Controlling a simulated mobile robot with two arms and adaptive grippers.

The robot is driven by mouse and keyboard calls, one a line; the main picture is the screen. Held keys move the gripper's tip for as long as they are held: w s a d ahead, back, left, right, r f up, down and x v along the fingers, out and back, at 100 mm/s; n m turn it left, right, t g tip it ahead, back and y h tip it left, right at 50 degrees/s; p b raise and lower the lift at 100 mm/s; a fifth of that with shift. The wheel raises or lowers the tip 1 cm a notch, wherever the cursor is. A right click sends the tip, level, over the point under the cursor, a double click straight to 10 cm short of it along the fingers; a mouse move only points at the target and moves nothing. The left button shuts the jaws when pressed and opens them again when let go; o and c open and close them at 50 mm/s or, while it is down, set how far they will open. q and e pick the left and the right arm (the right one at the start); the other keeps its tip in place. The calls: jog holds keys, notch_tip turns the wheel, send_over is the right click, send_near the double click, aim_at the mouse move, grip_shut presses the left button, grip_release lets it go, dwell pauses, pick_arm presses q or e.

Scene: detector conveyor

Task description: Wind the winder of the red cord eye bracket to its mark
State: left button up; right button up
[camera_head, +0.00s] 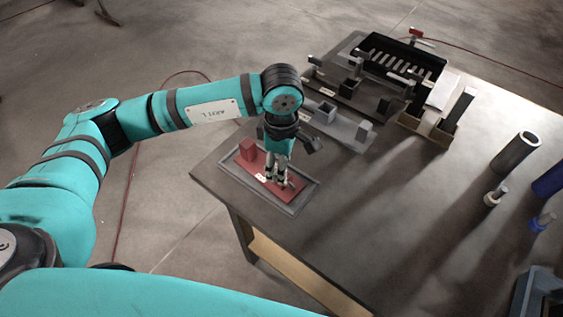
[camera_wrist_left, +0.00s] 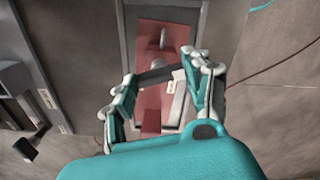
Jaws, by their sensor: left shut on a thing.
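The red cord eye bracket (camera_head: 246,163) lies in a shallow grey tray (camera_head: 297,208) at the table's near left corner. A red block stands up at its left end, and a small white label lies on its plate. My left gripper (camera_head: 277,180) points down over the right part of the bracket. In the left wrist view the red bracket (camera_wrist_left: 151,100) lies below my left gripper (camera_wrist_left: 160,85). A dark bar, the winder (camera_wrist_left: 156,75), spans between its fingers, and the gripper is shut on it. The fingers hide part of the winder, and I cannot make out its mark. My right gripper is out of view.
A grey bracket (camera_head: 345,128) lies just behind the red one, with dark fixtures and a black slotted tray (camera_head: 385,60) farther back. A dark cylinder (camera_head: 516,151) and small posts stand at the right. The table's front middle is clear.

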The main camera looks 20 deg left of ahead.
pick_arm(q)
jog(key=o, duration=1.2)
notch_tip(320, 180, up, 12)
dwell(0.4)
